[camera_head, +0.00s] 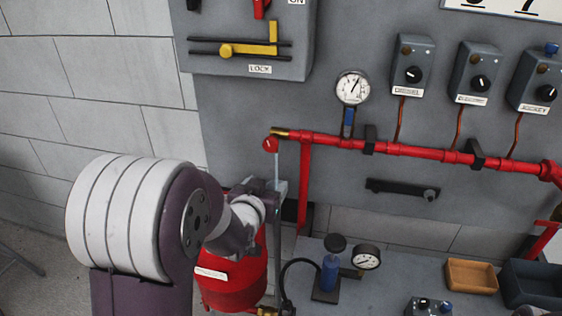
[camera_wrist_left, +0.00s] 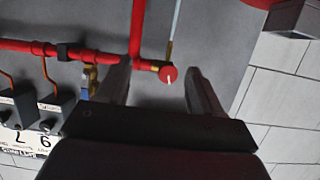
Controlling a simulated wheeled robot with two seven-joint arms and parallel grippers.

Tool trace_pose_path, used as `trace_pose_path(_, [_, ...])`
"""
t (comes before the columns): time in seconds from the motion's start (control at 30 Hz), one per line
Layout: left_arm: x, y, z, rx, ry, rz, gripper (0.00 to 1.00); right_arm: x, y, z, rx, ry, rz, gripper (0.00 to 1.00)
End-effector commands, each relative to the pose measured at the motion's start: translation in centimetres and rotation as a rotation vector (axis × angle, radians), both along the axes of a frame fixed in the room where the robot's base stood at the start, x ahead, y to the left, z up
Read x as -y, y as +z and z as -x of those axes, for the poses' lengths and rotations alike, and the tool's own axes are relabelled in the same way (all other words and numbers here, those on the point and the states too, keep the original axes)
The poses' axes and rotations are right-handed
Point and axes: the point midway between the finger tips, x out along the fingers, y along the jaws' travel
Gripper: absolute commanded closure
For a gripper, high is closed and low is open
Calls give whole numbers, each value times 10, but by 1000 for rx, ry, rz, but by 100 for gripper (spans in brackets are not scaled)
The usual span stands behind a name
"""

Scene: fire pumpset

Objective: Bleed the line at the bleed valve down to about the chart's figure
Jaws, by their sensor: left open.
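The bleed valve's round red knob (camera_head: 270,144) is at the left end of the red pipe, beside a brass piece. In the left wrist view the knob (camera_wrist_left: 168,74) has a white mark and appears between the two fingers. A thin pale line, water or tube, runs down from the valve (camera_head: 277,168). My left gripper (camera_head: 268,195) is below the knob in the head view, with its fingers partly hidden. In the wrist view it (camera_wrist_left: 160,84) is open, with no visible contact. The pipe's gauge (camera_head: 352,88) has its needle pointing up and slightly right. My right gripper is out of view.
The red pipe (camera_head: 420,152) crosses the grey panel under several control boxes (camera_head: 412,65). A red tank (camera_head: 235,285) stands below my left gripper. A bench (camera_head: 400,290) holds a hand pump with gauge (camera_head: 366,257) and a wooden tray (camera_head: 471,276). A numbered sign (camera_head: 510,8) is cut off above.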

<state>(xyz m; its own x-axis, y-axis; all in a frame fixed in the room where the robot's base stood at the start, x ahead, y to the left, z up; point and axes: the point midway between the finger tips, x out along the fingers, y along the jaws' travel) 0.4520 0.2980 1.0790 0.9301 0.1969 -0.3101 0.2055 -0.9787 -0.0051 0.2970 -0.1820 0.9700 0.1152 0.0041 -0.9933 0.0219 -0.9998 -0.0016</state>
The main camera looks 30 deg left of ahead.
Motion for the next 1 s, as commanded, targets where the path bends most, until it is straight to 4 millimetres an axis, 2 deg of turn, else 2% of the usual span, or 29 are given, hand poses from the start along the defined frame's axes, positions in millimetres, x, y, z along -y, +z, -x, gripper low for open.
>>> trace_pose_path(0.03, [-11,-7,-1,101,18,-20,34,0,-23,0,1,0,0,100])
trace_pose_path(0.13, [-23,12,-1,256,28,-53,34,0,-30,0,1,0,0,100])
trace_pose_path(0.27, [-28,24,-9,312,29,-65,34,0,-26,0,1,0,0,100])
trace_pose_path(0.6, [-46,26,-89,308,27,-63,34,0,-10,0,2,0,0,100])
trace_pose_path(0.7, [-51,25,-106,308,28,-63,34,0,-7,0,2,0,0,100])
trace_pose_path(0.83, [-54,24,-119,308,28,-63,34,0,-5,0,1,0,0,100])
trace_pose_path(1.0, [-55,23,-124,308,28,-64,34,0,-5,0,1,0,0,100])
